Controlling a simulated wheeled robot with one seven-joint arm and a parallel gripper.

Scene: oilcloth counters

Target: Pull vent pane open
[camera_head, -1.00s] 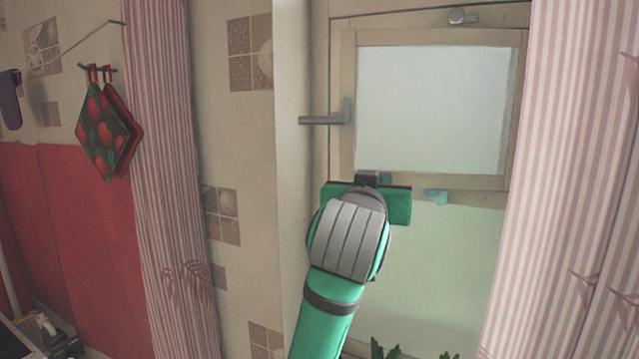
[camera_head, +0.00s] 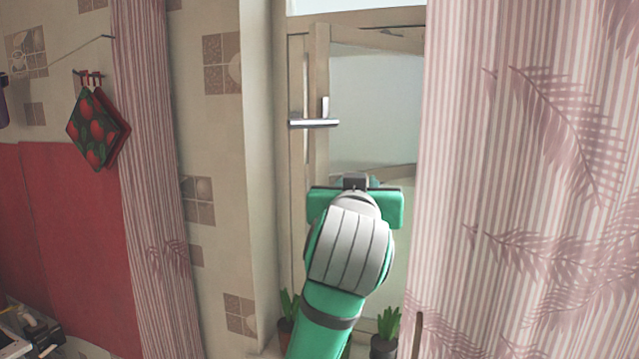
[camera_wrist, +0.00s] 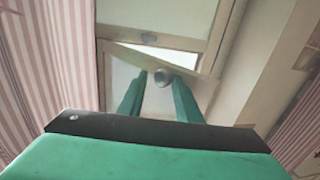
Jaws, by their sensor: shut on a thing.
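The vent pane (camera_head: 375,100) is a pale glazed panel in a light wooden frame. It stands ajar, at an angle to the window frame (camera_head: 297,75). In the wrist view the pane's edge rail (camera_wrist: 190,78) slants away from the fixed frame, with a bright wedge-shaped gap beside it. My gripper (camera_head: 356,182) is at the pane's lower part in the head view, hiding some of it. In the wrist view its green fingers are shut on a round metal knob (camera_wrist: 163,76).
A lever handle (camera_head: 315,123) juts out left of the glass. A striped curtain (camera_head: 520,180) hangs close on the right, another (camera_head: 155,150) on the left. Potted plants (camera_head: 385,335) stand below.

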